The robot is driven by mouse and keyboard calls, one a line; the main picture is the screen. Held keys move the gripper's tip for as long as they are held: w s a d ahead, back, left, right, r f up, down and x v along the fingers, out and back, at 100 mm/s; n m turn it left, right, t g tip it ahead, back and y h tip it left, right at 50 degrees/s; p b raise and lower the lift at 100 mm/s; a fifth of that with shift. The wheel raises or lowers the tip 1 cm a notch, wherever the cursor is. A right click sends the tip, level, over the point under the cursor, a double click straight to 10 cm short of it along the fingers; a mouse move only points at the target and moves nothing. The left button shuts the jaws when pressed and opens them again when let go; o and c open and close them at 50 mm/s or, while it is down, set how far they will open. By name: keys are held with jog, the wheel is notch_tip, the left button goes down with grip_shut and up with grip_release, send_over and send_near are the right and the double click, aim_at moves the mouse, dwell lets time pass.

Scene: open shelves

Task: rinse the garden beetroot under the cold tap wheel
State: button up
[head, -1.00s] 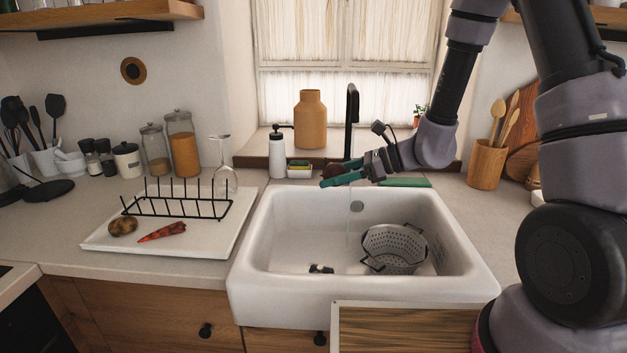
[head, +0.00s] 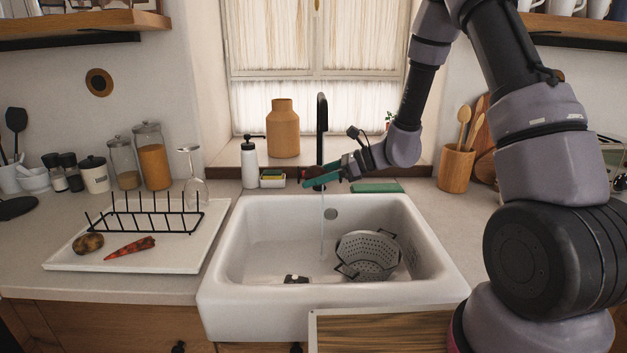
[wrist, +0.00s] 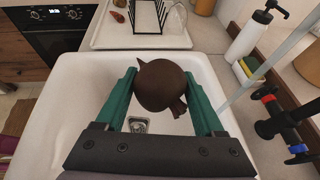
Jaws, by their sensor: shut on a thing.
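My gripper (wrist: 165,98) is shut on the beetroot (wrist: 162,85), a dark brown-red round root with a stub on its lower right side. In the head view my gripper (head: 322,177) is over the back of the white sink (head: 225,262), by the black tap (head: 321,125), and the beetroot is mostly hidden. A thin water stream (head: 322,232) falls into the sink. In the wrist view the stream (wrist: 262,77) passes right of the beetroot, apart from it in the picture. The blue tap wheel (wrist: 298,149) and red tap wheel (wrist: 268,96) are at the right.
A grey colander (head: 369,256) sits in the sink's right half. A white tray (head: 165,262) at the left holds a black rack (head: 150,224), a potato (head: 88,243), a carrot (head: 130,248) and a glass. A soap bottle (head: 249,165) and sponge holder stand behind the sink.

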jog(key=w+d+f, duration=0.1)
jog(key=w, duration=0.5)
jog(key=shift+w+f, duration=0.2)
jog(key=shift+w, duration=0.05)
dwell(0.3)
jog(key=shift+d, duration=0.2)
jog(key=shift+s+d, duration=0.1)
jog(key=shift+d, duration=0.35)
jog(key=shift+a, duration=0.2)
jog(key=shift+a, duration=0.45)
jog(key=shift+d, duration=0.15)
